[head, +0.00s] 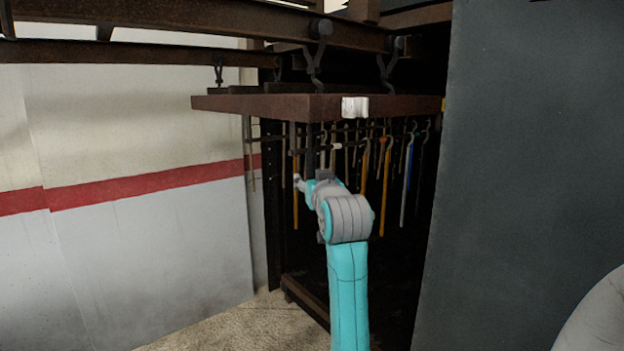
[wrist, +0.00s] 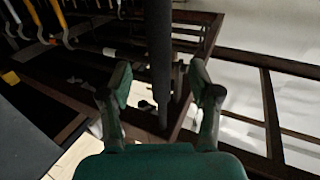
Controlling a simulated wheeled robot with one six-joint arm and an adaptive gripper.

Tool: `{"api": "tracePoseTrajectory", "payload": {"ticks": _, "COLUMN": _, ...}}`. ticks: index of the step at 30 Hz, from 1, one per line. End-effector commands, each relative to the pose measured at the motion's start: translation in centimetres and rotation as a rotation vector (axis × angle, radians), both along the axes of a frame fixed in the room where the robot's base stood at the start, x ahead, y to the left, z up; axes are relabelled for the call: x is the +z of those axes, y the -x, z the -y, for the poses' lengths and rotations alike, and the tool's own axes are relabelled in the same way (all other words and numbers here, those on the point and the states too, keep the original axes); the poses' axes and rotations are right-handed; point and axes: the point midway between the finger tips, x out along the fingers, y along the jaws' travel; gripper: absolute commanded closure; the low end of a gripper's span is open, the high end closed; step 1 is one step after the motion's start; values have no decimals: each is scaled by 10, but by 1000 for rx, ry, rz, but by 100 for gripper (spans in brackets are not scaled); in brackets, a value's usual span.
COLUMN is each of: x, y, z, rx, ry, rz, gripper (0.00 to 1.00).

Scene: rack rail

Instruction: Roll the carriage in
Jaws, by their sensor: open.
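The carriage (head: 265,106) is a rusty brown frame. It hangs by hooks from the overhead rail (head: 180,28), with several orange, blue and grey hooked pieces hanging below it. Its front end stands at the opening of a dark enclosure. A dark upright bar (head: 311,150) hangs under its near corner; the bar also shows in the wrist view (wrist: 159,60). My gripper (wrist: 162,82) is open, with one finger on each side of the bar in that picture. I cannot tell whether they touch it. In the head view my wrist mostly hides the gripper.
A large dark grey panel (head: 530,150) stands close on the right. A white wall with a red stripe (head: 150,184) is on the left. Bare floor (head: 220,325) shows at the lower left. A white piece (head: 355,107) is on the carriage's near edge.

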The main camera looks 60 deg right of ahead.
Motion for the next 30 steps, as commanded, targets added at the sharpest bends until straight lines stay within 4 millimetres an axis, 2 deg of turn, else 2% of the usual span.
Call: {"api": "tracePoseTrajectory", "payload": {"ticks": 30, "x": 0, "y": 40, "z": -39, "rx": 0, "ry": 0, "rz": 0, "gripper": 38}}
